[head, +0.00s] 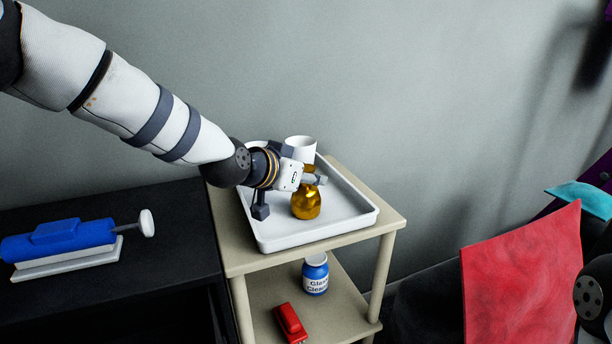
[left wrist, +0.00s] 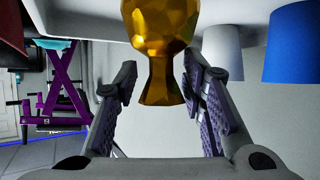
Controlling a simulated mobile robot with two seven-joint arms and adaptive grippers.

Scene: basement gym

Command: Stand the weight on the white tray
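The gold faceted weight (head: 306,204) is upright on the white tray (head: 284,241), wide bulb down and narrow neck up, near the tray's middle. In the left wrist view the weight (left wrist: 158,30) shows its neck and flared end between my fingers. My left gripper (head: 316,180) reaches in from the left at the neck's height and hides part of it. In the left wrist view my left gripper (left wrist: 160,72) has its fingers apart on both sides of the neck, with narrow gaps visible. My right gripper is out of view.
A white cup (head: 301,148) stands behind the weight; a blue cup (left wrist: 291,40) shows beside it in the wrist view. The beige stand's lower shelf holds a blue-and-white bottle (head: 315,275) and red object (head: 290,323). A blue device (head: 62,239) lies on the black surface left.

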